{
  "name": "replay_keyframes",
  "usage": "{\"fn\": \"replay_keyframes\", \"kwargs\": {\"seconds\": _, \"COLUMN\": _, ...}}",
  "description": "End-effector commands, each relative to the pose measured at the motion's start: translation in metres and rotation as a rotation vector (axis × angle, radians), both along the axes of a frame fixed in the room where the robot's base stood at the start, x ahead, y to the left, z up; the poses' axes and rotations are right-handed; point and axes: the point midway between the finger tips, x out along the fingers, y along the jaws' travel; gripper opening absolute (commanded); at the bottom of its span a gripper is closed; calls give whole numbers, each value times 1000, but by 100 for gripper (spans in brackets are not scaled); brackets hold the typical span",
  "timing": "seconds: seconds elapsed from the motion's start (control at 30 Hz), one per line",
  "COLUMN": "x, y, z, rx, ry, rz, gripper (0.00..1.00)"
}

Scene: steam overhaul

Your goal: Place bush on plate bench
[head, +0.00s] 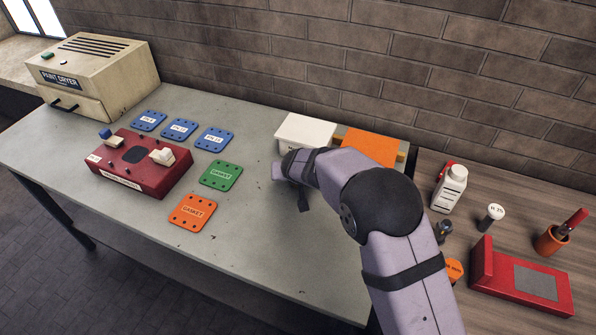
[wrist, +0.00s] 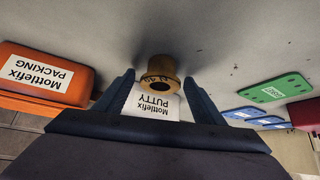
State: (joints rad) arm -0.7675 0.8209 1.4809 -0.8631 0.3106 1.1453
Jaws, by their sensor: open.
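A brass-coloured bush (wrist: 161,68) with dark marks and a round hole shows in the wrist view. It appears to be against the grey plate bench (wrist: 220,40), though I cannot tell its exact contact. My gripper (wrist: 158,80) is open, with one dark finger on each side of the bush and a gap visible to each. In the head view the grey bench (head: 255,240) fills the middle. My arm hides the bush there and most of my gripper.
The white putty box (head: 305,131) and orange packing box (head: 372,146) stand at the wall. A green gasket (head: 221,175), an orange gasket (head: 193,211), blue plates (head: 180,128) and a red fixture (head: 140,170) lie left. The front bench is clear.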

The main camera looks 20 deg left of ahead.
Motion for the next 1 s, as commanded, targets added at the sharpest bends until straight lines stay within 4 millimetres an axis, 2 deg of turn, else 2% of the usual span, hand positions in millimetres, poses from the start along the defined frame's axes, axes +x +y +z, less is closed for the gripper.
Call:
{"fn": "replay_keyframes", "kwargs": {"seconds": 0.6, "x": -52, "y": -21, "z": 70, "rx": 2, "ry": -2, "rz": 1, "gripper": 63}}
{"fn": "replay_keyframes", "kwargs": {"seconds": 0.8, "x": -63, "y": -25, "z": 85, "rx": 1, "ry": -1, "rz": 1, "gripper": 63}}
{"fn": "replay_keyframes", "kwargs": {"seconds": 1.0, "x": -67, "y": -27, "z": 89, "rx": 0, "ry": 0, "rz": 0, "gripper": 63}}
